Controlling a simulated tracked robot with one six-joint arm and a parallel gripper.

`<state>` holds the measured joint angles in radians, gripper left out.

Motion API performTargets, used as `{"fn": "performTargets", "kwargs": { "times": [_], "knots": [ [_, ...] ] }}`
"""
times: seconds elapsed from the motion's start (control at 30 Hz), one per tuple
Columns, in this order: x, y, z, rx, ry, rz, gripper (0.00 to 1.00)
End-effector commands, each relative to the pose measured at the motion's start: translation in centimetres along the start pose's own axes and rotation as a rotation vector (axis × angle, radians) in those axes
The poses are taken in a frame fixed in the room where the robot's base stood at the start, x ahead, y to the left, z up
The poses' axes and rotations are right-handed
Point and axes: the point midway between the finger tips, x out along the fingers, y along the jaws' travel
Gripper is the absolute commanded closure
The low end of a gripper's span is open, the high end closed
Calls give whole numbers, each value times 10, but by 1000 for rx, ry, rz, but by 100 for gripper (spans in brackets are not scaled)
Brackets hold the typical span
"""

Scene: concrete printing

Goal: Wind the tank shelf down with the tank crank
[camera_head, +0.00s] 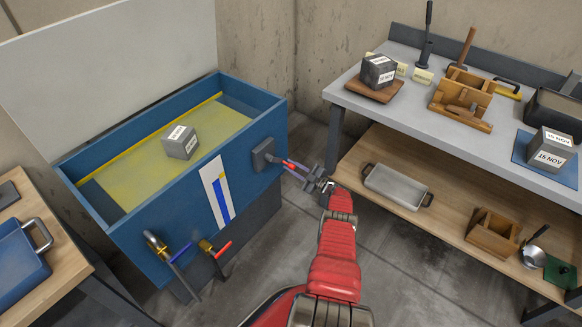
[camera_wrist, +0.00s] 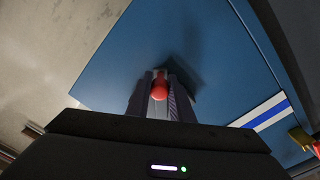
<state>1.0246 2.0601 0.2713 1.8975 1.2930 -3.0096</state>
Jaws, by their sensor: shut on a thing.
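The blue tank (camera_head: 110,229) stands at the left. Its yellowish shelf (camera_head: 128,178) shows inside, with a grey cube (camera_head: 181,142) with a white label on it. The tank crank (camera_head: 266,154) is on the tank's right end of the front wall, a grey plate with a red-handled arm. My gripper (camera_head: 304,176) is at the crank, shut on its red handle. In the wrist view the round red handle end (camera_wrist: 159,88) sits between the two fingers, against the blue tank wall. The fingers hide most of the crank arm there.
A white and blue level gauge (camera_head: 217,192) is on the tank front. Two taps, one blue-handled (camera_head: 158,246) and one red-handled (camera_head: 212,249), stick out below. A workbench (camera_head: 340,94) with cubes and wooden moulds stands at right. Floor between is clear.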

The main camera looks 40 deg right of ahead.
Motion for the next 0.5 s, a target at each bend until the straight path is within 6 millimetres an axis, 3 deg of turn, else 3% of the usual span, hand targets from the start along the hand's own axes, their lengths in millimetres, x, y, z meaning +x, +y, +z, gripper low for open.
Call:
{"fn": "performTargets", "kwargs": {
  "times": [0.2,0.23,0.5],
  "knots": [
    [-8,5,6,4,-17,14,100],
    [-8,5,6,4,-17,14,78],
    [-6,4,5,2,-12,10,62]
  ]
}}
